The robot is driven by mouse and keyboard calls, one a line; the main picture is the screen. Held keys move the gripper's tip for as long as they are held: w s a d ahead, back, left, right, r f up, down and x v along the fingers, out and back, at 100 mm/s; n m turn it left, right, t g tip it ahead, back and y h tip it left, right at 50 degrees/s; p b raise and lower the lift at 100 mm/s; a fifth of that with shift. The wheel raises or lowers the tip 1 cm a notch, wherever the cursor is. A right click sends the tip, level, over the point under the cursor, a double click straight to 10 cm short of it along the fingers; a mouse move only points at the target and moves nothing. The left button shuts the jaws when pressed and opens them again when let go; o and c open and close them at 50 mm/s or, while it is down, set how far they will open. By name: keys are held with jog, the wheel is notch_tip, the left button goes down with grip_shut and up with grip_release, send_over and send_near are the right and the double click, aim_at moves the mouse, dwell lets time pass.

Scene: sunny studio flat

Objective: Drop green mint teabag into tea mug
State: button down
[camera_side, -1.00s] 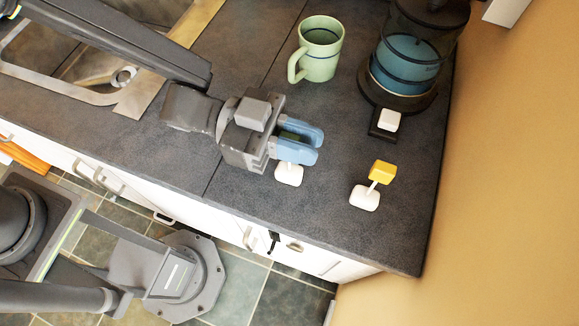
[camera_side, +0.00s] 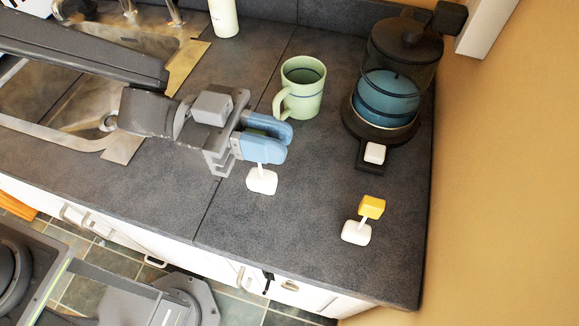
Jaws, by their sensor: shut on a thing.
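My gripper (camera_side: 266,143), with blue fingers, is shut on the green tag of the mint teabag (camera_side: 261,181). The white bag hangs below on a thin stem. The gripper is below and left of the mug in the picture, apart from it. I cannot tell how far the bag is above the counter.
A second teabag with a yellow tag (camera_side: 371,207) lies at the front right. A French press (camera_side: 388,88) with blue contents stands right of the mug, with a small white block (camera_side: 375,153) at its base. A sink (camera_side: 60,105) is at the left.

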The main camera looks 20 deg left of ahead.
jog(key=w+a+r, duration=0.4)
jog(key=a+r, duration=0.1)
jog(key=a, duration=0.2)
jog(key=shift+a, duration=0.15)
jog(key=w+d+r+n+t+y, duration=0.2)
jog(key=w+d+r+n+t, duration=0.15)
jog(key=w, duration=0.35)
jog(key=w+d+r+n+t+y, duration=0.2)
jog(key=w+t, duration=0.3)
jog(key=w, duration=0.1)
jog(key=w+d+r+n+t+y, duration=0.1)
jog(key=w+d+r+n+t, duration=0.25)
jog(key=w, duration=0.35)
notch_tip(320, 180, down, 6)
jog(key=shift+a+t+y, duration=0.25)
jog(key=shift+t+y, duration=0.05)
jog(key=shift+y, duration=0.1)
jog(key=shift+f, duration=0.1)
jog(key=c, duration=1)
grip_release()
